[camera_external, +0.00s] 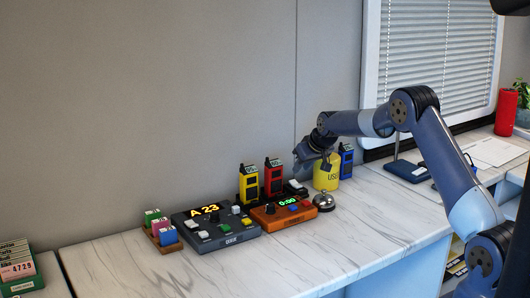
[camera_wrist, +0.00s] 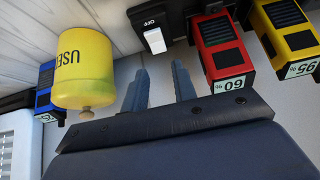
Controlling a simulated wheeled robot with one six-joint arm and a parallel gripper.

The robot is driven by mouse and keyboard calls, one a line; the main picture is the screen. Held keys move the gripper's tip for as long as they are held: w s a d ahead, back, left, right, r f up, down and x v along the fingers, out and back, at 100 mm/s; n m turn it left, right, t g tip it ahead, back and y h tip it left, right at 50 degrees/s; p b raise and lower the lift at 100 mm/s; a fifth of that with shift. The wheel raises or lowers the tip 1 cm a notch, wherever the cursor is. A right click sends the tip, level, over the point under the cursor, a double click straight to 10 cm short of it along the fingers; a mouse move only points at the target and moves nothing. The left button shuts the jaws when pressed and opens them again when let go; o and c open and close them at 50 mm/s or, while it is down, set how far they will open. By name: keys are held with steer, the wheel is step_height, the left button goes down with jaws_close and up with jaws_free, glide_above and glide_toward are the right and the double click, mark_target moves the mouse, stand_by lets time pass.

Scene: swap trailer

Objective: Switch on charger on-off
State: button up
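The charger on-off switch is a white rocker (camera_wrist: 155,40) on a dark charger body (camera_wrist: 170,12). Beside it in the wrist view is small white lettering that looks like an upside-down OFF. In the external view the white switch (camera_external: 296,185) sits between the red radio and the yellow cup. My gripper (camera_wrist: 160,68) is open and empty, with its two fingers apart and the switch ahead of the gap between them. In the external view my gripper (camera_external: 301,162) hangs above the charger, apart from the switch. Which way the rocker is tilted is hard to tell.
A yellow cup marked USED (camera_wrist: 83,72) stands close on the left in the wrist view. Red (camera_wrist: 220,45), yellow (camera_wrist: 285,30) and blue (camera_wrist: 45,90) radios stand in the charger row. A bell (camera_external: 323,201) and orange timer (camera_external: 283,210) stand in front. The front counter is clear.

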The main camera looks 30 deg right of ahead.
mark_target(294, 182)
steer(key=r+p, duration=0.1)
steer(key=r, duration=0.1)
steer(key=s+r+g+p, duration=0.1)
steer(key=r, duration=0.2)
steer(key=r+g, duration=0.1)
steer(key=r, duration=0.2)
steer(key=shift+s+d+r+p, duration=0.15)
steer(key=shift+s+p, duration=0.1)
steer(key=shift+p, duration=0.15)
jaws_close()
steer(key=p+x, duration=0.1)
steer(key=x, duration=0.8)
steer(key=p+x, duration=0.1)
steer(key=x, duration=0.3)
steer(key=shift+s+f+p, duration=0.25)
steer(key=shift+f+p, duration=0.1)
steer(key=shift+f, duration=0.2)
steer(key=shift+f, duration=0.1)
